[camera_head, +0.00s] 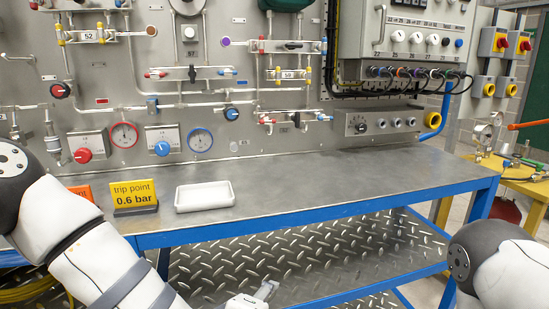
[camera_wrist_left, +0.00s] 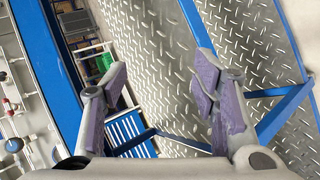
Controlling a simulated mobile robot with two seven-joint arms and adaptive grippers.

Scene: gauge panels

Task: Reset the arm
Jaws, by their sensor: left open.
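My left arm (camera_head: 85,245) comes in from the left and bends down past the front of the bench. Part of my left gripper (camera_head: 262,294) shows at the bottom edge of the head view, in front of the lower shelf. In the left wrist view the left gripper (camera_wrist_left: 160,72) has its purple-padded fingers wide apart with nothing between them. My right arm (camera_head: 492,265) shows at the lower right. Its gripper is out of the frame.
A steel bench (camera_head: 330,179) with a blue frame holds a yellow "trip point 0.6 bar" sign (camera_head: 134,195), an orange sign (camera_head: 82,192) and a white tray (camera_head: 205,196). A gauge panel (camera_head: 240,95) stands behind. The diamond-plate shelf (camera_head: 330,250) below looks clear.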

